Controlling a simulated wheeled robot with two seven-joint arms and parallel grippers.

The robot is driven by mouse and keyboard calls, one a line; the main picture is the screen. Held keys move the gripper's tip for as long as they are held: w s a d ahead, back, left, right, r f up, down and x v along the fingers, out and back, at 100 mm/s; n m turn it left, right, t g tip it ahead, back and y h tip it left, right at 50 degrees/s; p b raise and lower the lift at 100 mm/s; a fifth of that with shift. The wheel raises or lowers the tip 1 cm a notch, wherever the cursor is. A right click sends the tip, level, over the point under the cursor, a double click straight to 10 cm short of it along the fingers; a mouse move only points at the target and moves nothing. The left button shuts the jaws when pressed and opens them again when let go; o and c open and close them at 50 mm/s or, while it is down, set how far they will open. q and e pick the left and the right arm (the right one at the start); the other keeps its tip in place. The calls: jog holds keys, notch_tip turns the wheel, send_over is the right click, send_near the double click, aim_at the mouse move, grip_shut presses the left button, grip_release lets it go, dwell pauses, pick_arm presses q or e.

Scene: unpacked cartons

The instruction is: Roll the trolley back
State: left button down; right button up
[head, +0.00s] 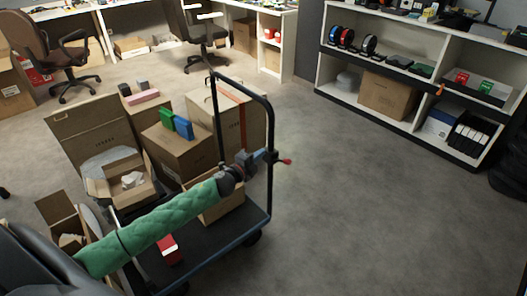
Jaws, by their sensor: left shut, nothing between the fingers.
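The trolley has a dark flat deck (218,241) and a tall black push handle (271,125) at its right end. A red and white box (169,249) and a cardboard carton lie on the deck. My left arm, in a green padded sleeve, reaches across above the deck. My left gripper (266,157) is shut and empty, close to the near upright of the handle. Whether it touches the upright I cannot tell. The arm hides part of the deck and the carton. My right gripper is not in view.
Several cartons crowd the trolley's far and left sides, one with green and blue boxes (176,124) on top. Office chairs (55,50) and desks stand at the back. A white shelf unit (420,70) stands at upper right. The grey floor (370,210) right of the trolley is clear.

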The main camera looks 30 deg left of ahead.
pick_arm(q)
jog(key=shift+w+d, duration=0.15)
jog(key=shift+w, duration=0.6)
jog(key=shift+w+d, duration=0.1)
jog(key=shift+w, duration=0.6)
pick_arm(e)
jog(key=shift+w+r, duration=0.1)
